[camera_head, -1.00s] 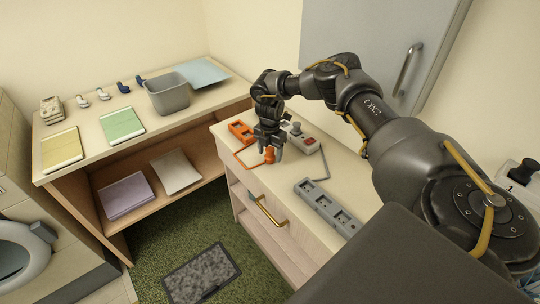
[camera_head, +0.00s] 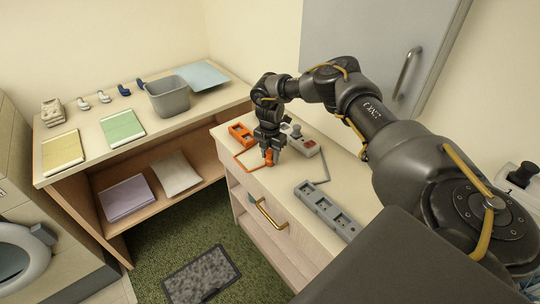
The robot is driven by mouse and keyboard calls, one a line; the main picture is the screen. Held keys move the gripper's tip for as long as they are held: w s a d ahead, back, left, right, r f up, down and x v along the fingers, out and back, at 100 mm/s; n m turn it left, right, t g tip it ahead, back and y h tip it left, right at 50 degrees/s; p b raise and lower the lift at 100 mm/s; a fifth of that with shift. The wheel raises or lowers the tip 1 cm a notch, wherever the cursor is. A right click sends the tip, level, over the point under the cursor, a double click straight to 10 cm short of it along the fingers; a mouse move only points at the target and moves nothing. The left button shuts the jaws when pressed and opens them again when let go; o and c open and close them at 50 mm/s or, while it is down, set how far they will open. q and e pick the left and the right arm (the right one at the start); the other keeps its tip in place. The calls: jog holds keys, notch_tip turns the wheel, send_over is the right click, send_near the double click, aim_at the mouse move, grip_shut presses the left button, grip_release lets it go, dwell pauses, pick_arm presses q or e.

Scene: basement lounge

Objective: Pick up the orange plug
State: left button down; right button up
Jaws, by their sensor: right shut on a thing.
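The orange plug (camera_head: 269,158) is a small orange piece on the light cabinet top, near its front left. An orange cord runs from it toward an orange socket block (camera_head: 240,134). My right gripper (camera_head: 269,153) points down over the plug and is shut on it; the fingers hide part of it. I cannot tell whether the plug touches the cabinet top. My left gripper is not in view.
A grey power strip (camera_head: 329,209) lies on the cabinet top (camera_head: 281,190) to the right. A grey block with a red switch (camera_head: 308,147) sits behind the gripper. A lower shelf unit with a grey bin (camera_head: 168,97) stands at left.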

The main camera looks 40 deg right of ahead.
aim_at(270, 151)
notch_tip(270, 151, up, 4)
jog(key=p, duration=0.3)
jog(key=s+a+r+p, duration=0.7)
jog(key=s+p, duration=0.3)
jog(key=s, duration=0.2)
jog(key=shift+r, duration=0.9)
